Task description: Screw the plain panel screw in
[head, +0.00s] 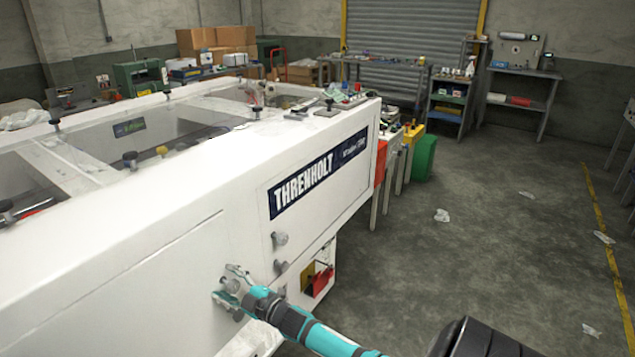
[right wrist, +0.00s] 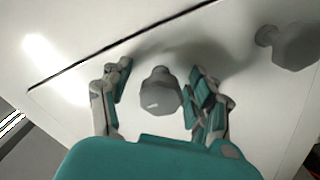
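A plain grey panel screw (right wrist: 160,93) with a round knob head stands out from the white machine panel. It sits between the two fingers of my right gripper (right wrist: 160,70) in the right wrist view. The fingers are open on either side of the head, with gaps visible. In the head view my right gripper (head: 226,283) is at the lower front panel (head: 130,300), with the screw head (head: 231,285) between its fingers. How deep the screw sits is hidden. My left gripper is not in view.
A second grey knob (right wrist: 290,46) is to the right in the wrist view. More knobs (head: 280,238) are on the machine's side below the THRENHOLT label (head: 304,186). An open bay with a red part (head: 322,281) lies right of the gripper. The floor (head: 480,240) at right is mostly clear.

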